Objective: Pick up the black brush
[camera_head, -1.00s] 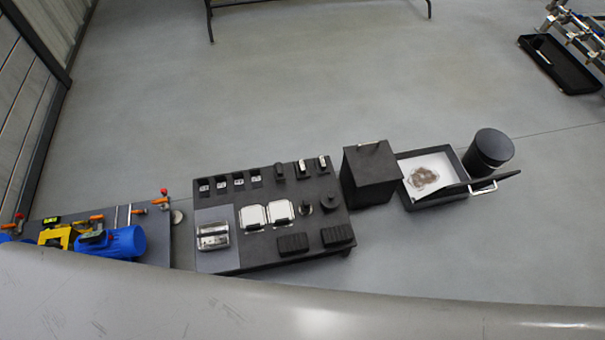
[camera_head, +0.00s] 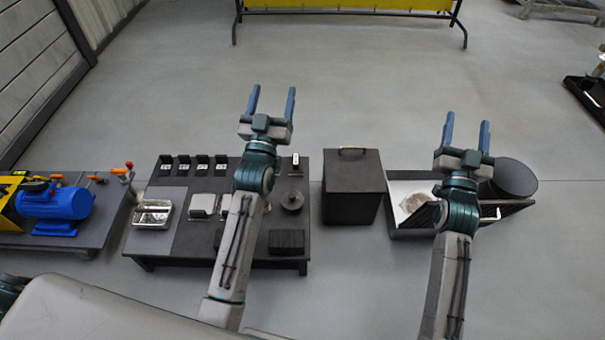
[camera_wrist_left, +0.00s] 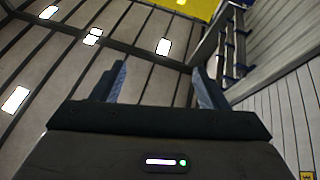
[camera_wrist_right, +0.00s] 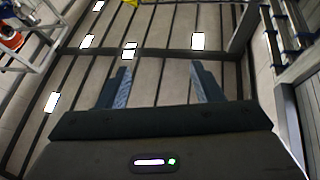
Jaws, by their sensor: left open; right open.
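I cannot make out for certain which object is the black brush. A black ribbed block (camera_head: 287,241) lies at the front right of the dark table (camera_head: 176,243); it may be a brush. A round black piece (camera_head: 292,201) stands behind it. My left gripper (camera_head: 270,102) is open and empty, raised above the far side of the table in the head view. Its arm hides the table's middle. My right gripper (camera_head: 466,132) is open and empty, raised over the open black box (camera_head: 408,229) at right.
A black lidded box (camera_head: 351,190) stands between the table and the open box. A black cylinder (camera_head: 514,179) is behind the open box. A metal tray (camera_head: 153,214) sits at the table's left. A blue machine (camera_head: 57,204) is on another table.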

